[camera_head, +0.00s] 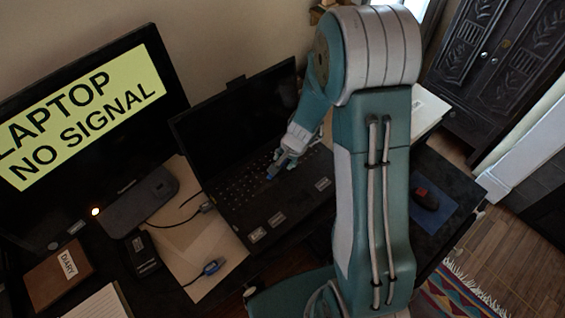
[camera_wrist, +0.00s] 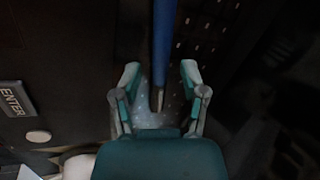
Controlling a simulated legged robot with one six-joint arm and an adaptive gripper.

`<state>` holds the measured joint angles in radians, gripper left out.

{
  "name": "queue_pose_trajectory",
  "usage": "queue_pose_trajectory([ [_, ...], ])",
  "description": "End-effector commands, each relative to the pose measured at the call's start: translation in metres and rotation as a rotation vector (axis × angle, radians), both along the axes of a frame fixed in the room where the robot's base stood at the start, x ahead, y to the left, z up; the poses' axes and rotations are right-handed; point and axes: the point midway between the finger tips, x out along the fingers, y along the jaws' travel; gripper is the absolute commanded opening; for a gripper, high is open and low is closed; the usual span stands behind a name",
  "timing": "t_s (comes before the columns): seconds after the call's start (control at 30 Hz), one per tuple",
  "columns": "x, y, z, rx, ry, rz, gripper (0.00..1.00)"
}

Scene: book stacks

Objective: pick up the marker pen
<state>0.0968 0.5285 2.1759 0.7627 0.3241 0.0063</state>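The marker pen is a blue rod (camera_wrist: 164,42) with a narrow metal-coloured tip, seen in the wrist view running from the top edge down between my fingers. My gripper (camera_wrist: 160,80) is open, with one finger on each side of the pen and a visible gap to both. In the head view my gripper (camera_head: 279,168) is low over the keyboard of the open black laptop (camera_head: 243,202). Only a small blue bit shows there beside the fingers, and I cannot tell whether it is the pen. The pen's far end is out of the wrist view.
A monitor (camera_head: 82,115) reading "LAPTOP NO SIGNAL" stands left of the laptop. The laptop's raised screen (camera_head: 235,112) is close behind my gripper. A brown diary (camera_head: 58,275), cables and a black box (camera_head: 142,252) lie at left. A mouse (camera_head: 426,198) sits on a blue mat at right.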

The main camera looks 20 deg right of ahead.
Motion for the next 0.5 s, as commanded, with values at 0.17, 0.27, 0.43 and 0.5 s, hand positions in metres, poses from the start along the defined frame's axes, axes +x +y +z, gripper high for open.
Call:
queue_pose_trajectory([
  [0.17, -0.0002, 0.0004, -0.0005, 0.000, 0.001, 0.000, 0.00],
  [0.27, -0.0004, 0.0003, -0.0005, 0.000, 0.001, 0.000, 0.00],
  [0.43, -0.0006, 0.0003, -0.0006, 0.000, 0.002, 0.002, 0.00],
  [0.5, -0.0007, 0.0003, -0.0005, 0.000, 0.002, 0.002, 0.00],
])
